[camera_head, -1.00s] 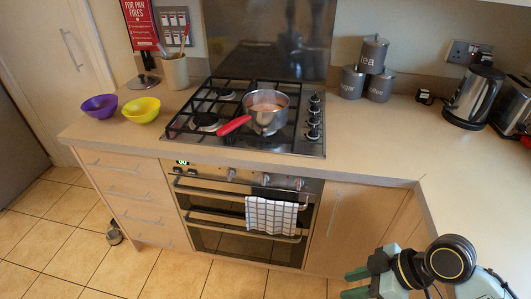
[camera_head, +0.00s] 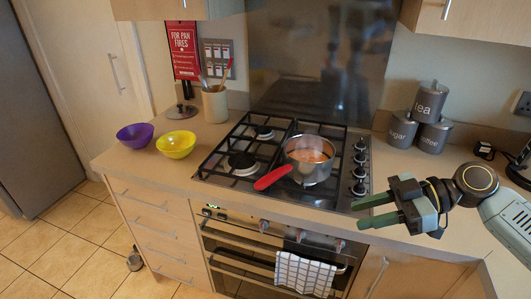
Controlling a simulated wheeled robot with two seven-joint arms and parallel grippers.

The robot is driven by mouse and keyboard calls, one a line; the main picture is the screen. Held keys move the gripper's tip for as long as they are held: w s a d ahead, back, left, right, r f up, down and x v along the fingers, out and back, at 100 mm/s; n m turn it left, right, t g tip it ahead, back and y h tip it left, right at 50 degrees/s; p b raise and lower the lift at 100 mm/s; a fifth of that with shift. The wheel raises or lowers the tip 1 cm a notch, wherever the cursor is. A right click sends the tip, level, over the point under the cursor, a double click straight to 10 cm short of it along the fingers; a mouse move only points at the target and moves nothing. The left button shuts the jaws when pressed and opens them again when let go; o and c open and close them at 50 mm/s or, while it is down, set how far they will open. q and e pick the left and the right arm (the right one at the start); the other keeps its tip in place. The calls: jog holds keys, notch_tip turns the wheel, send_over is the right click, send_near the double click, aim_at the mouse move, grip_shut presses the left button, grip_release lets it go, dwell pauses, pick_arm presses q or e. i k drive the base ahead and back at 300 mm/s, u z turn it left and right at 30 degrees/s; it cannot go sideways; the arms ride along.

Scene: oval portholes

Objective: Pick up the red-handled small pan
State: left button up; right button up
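The small pan (camera_head: 309,160) is steel with a red handle (camera_head: 273,177). It sits upright on the right part of the gas hob (camera_head: 240,150), with something orange-brown inside. The handle points toward the front left. My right gripper (camera_head: 374,210) is to the right of the pan, near the counter's front edge. Its two green fingers are apart with nothing between them, and they point left. It does not touch the pan. My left gripper is not in view.
A purple bowl (camera_head: 135,135) and a yellow bowl (camera_head: 176,144) stand left of the hob. A utensil pot (camera_head: 215,103) is behind them. Grey canisters (camera_head: 432,137) stand at the back right. A checked towel (camera_head: 304,273) hangs on the oven handle. Wall cupboards (camera_head: 474,20) overhang the counter.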

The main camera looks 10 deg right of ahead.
aim_at(308, 157)
jog(key=i, duration=0.9)
jog(key=z, duration=0.45)
